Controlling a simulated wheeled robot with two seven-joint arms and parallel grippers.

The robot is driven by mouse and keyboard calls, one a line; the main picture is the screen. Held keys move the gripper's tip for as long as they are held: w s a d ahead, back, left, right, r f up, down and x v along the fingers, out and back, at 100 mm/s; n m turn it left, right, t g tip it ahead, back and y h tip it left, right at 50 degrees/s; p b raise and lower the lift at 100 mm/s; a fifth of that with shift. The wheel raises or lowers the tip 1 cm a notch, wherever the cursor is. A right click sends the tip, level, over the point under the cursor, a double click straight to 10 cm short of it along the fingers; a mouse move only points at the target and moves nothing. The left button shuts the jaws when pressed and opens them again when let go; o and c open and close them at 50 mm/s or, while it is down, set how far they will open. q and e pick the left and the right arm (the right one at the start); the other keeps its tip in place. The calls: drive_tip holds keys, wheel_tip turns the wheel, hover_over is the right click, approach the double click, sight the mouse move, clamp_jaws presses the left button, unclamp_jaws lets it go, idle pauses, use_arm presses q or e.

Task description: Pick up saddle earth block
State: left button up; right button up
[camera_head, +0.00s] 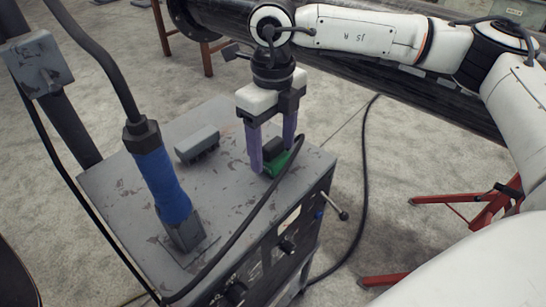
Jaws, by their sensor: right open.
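My right gripper (270,166) comes down from above on the grey cart top, its two purple fingers apart. I cannot tell for sure which of the two is the saddle earth block. My left gripper is out of view.
The worn grey cart top (125,190) carries a blue-handled tool (163,185) with a thick black cable. Another black cable (250,215) runs across its front right. A large dark pipe (370,80) lies behind. Red stand legs (470,200) are at right.

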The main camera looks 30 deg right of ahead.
sight(272, 142)
drive_tip(key=shift+r, duration=0.1)
drive_tip(key=c, duration=1.1)
drive_tip(key=shift+w+r, duration=0.1)
drive_tip(key=shift+c, duration=0.2)
wheel_tip(272, 142, up, 9)
drive_tip(key=shift+f+b, duration=0.1)
drive_tip(key=shift+b, duration=0.2)
drive_tip(key=shift+r, duration=0.45)
